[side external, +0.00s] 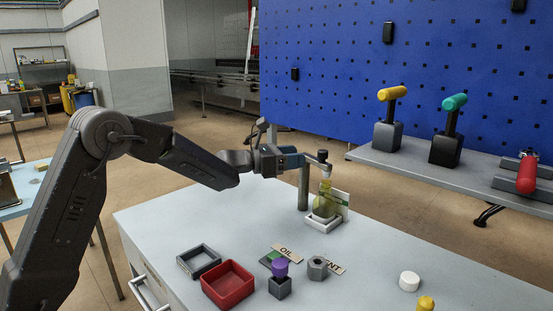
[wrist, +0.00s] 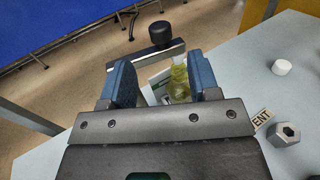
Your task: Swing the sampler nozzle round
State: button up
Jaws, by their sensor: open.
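The sampler nozzle is a flat bar with a dark knob (side external: 322,155) at its outer end, carried on a grey post (side external: 303,188). In the wrist view, the silver bar (wrist: 150,56) runs across just beyond my fingertips, with the black knob (wrist: 161,34) above it. My gripper (side external: 300,160) is beside the bar near the post top; its blue fingers are apart in the wrist view (wrist: 158,66), with nothing clamped between them. A flask with yellow liquid (side external: 324,207) stands below the bar's outer end, also visible near the right finger (wrist: 180,84). Contact with the bar cannot be told.
The flask stands on a white square holder (side external: 322,225). In front are a red tray (side external: 228,288), a grey frame (side external: 198,262), a purple-topped block (side external: 280,270), a hex nut (side external: 317,268) and a white cap (side external: 409,281). A shelf with colored handles (side external: 450,165) is behind right.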

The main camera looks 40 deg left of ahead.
jog(key=v, duration=0.4)
jog(key=shift+s+a, duration=0.25)
jog(key=shift+s, duration=0.1)
jog(key=s+d+r+m+g+h, duration=0.1)
jog(key=s+d+r+m+g, duration=0.1)
jog(key=s+d+m+g, duration=0.45)
jog(key=s+d+r+m+g, duration=0.2)
jog(key=s+d+m+g, duration=0.1)
jog(key=s+d+m, duration=0.6)
jog(key=s+a+f+m+y, duration=0.3)
jog(key=s+m, duration=0.4)
jog(key=s, duration=0.3)
jog(key=s+a+f+m+y, duration=0.3)
jog(key=s+f+m+y, duration=0.2)
jog(key=s, duration=0.5)
jog(key=m+y, duration=0.1)
jog(key=m, duration=0.1)
jog(key=shift+s+m+g+y, duration=0.35)
jog(key=shift+s+y, duration=0.05)
jog(key=shift+c, duration=0.2)
